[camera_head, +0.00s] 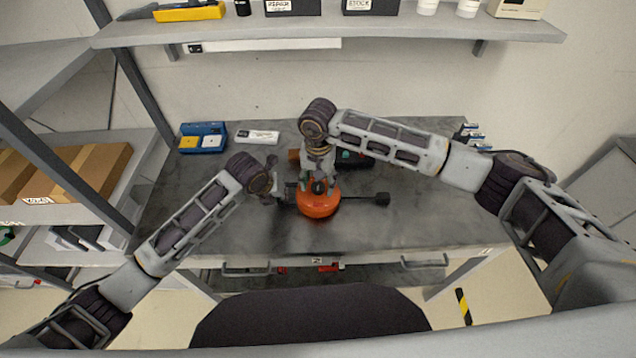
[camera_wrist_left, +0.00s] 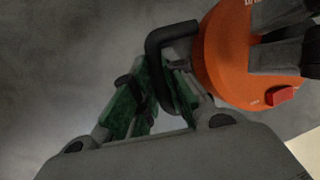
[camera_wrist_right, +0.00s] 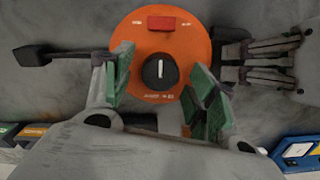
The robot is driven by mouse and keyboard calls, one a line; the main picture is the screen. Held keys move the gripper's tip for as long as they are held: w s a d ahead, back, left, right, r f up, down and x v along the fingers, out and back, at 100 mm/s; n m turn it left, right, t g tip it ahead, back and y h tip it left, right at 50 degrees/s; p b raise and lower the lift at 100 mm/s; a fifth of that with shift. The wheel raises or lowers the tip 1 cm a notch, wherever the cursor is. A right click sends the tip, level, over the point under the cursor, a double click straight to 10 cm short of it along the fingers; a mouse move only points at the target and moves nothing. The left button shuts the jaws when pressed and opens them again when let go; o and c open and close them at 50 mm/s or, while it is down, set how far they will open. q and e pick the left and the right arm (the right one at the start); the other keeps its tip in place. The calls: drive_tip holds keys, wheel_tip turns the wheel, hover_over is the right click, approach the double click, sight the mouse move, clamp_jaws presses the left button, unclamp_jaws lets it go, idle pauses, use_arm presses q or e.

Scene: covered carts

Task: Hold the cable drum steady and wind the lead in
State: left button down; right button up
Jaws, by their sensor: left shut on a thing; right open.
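The orange cable drum (camera_head: 320,207) lies flat on the dark worktop. Its black side handle (camera_wrist_left: 160,38) is between the jaws of my left gripper (camera_wrist_left: 163,82), which is shut on it. My right gripper (camera_wrist_right: 158,72) is over the drum from above, open, its green-padded fingers on either side of the black centre knob (camera_wrist_right: 160,71) with a gap to it. A red switch (camera_wrist_right: 161,23) sits on the drum face. The lead (camera_wrist_right: 82,56) sticks out straight from the drum, ending in a black plug (camera_wrist_right: 31,56), to the right in the head view (camera_head: 383,199).
A blue case (camera_head: 203,138) and a white box (camera_head: 257,137) stand at the back left of the worktop (camera_head: 400,225). A dark object with a green part (camera_head: 352,158) lies behind the drum, partly hidden by my right arm. The front right worktop is clear. A shelf (camera_head: 330,36) hangs above.

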drive_tip(key=shift+f, duration=0.3)
drive_tip(key=c, duration=1)
drive_tip(key=shift+c, duration=0.2)
